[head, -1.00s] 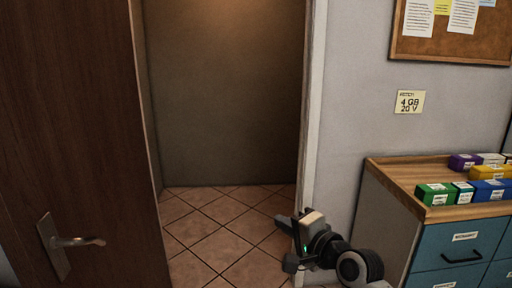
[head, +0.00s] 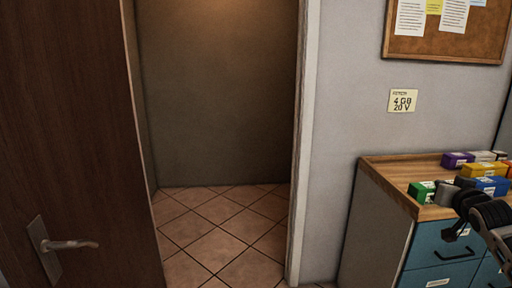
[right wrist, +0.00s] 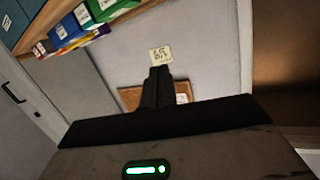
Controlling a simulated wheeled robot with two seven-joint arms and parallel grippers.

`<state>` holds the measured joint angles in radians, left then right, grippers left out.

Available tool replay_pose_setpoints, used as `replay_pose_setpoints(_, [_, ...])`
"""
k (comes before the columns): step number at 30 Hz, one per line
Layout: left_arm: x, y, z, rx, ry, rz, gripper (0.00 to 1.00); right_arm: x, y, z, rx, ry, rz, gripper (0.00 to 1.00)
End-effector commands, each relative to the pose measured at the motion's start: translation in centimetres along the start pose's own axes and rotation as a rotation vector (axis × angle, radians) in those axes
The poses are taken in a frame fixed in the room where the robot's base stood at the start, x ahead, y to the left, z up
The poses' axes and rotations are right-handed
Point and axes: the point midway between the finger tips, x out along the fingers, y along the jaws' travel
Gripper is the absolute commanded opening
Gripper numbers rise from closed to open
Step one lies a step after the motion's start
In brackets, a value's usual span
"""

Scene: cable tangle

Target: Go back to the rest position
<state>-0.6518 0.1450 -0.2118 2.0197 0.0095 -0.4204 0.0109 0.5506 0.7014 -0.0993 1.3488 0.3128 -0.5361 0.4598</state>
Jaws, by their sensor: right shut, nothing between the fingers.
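My right gripper (head: 447,190) is at the right side of the head view, in front of the drawer cabinet (head: 382,215). It overlaps the small boxes on the cabinet in the picture; I cannot tell the gap. In the right wrist view, its dark fingers (right wrist: 157,88) are together with nothing between them. My left arm and gripper are not in view.
A brown door (head: 70,130) with a lever handle (head: 70,244) stands open at left, beside a tiled doorway (head: 215,235). Coloured boxes (head: 485,170) sit on the cabinet. A yellow note (head: 402,100) and corkboard (head: 445,45) are on the wall.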

Motion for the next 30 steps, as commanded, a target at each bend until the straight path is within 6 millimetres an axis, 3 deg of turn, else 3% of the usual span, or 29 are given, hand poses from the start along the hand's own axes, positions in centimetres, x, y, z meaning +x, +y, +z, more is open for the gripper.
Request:
replay_pose_setpoints(6, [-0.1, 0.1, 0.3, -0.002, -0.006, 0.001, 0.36, -0.3, 0.9, -3.5, -0.755, 0.157, 0.117, 0.0])
replay_pose_setpoints(7, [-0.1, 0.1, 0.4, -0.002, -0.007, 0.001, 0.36, -0.4, -0.2, -0.9, -0.737, 0.129, 0.082, 0.0])
replay_pose_setpoints(11, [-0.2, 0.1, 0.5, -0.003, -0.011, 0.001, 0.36, -1.6, -3.4, 5.5, -0.721, 0.069, -0.009, 0.0])
replay_pose_setpoints(17, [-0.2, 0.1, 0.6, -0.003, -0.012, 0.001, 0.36, -5.8, -8.6, 16.6, -0.683, -0.042, -0.158, 0.0])
replay_pose_setpoints(20, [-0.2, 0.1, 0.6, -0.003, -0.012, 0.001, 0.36, -9.6, -11.3, 22.6, -0.643, -0.112, -0.24, 0.0])
replay_pose_setpoints(24, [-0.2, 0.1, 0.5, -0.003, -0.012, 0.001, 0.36, -16.5, -14.8, 30.0, -0.561, -0.218, -0.341, 0.0])
replay_pose_setpoints(27, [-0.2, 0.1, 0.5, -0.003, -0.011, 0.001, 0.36, -22.2, -17.0, 34.2, -0.485, -0.297, -0.399, 0.0])
replay_pose_setpoints(30, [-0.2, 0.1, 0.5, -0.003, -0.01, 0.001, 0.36, -27.7, -18.6, 37.0, -0.406, -0.37, -0.435, 0.0])
